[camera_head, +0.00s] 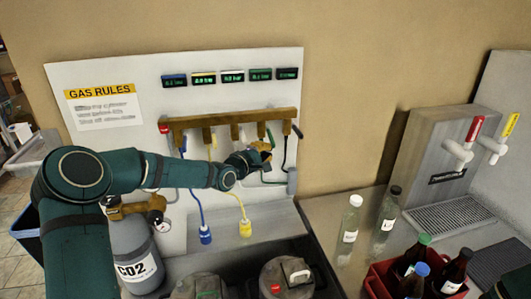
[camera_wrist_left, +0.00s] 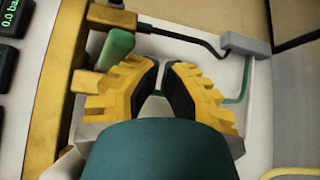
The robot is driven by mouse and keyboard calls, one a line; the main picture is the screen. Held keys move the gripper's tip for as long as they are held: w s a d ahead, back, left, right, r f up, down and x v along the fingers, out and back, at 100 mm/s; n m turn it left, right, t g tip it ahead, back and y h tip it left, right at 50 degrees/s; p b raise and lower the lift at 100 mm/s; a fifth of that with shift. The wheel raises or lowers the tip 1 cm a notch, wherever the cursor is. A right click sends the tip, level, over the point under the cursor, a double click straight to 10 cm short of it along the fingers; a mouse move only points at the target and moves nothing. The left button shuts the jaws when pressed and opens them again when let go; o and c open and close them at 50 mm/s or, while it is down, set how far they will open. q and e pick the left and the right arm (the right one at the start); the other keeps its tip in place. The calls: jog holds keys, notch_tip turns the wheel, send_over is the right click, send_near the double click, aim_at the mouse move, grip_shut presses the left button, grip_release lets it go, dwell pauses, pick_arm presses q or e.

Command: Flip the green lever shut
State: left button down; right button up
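The green lever (camera_wrist_left: 116,46) is a short green cylinder beside the yellow-brown manifold bar in the left wrist view. In the head view a small bit of green (camera_head: 261,130) shows near the bar's right end. My left gripper (camera_head: 262,153) is just below that end. In the left wrist view its yellow fingers (camera_wrist_left: 162,66) are nearly together, with only a thin gap at the tips and nothing held between them. The lever is just to the left of the left finger; whether they touch is unclear.
The manifold bar (camera_head: 222,118) carries several valves, with a black lever (camera_head: 297,131) at its right end. Hoses hang below. Bottles and a red crate (camera_head: 375,284) stand at right.

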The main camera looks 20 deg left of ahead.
pick_arm(q)
jog(key=v, duration=1.2)
dwell(0.3)
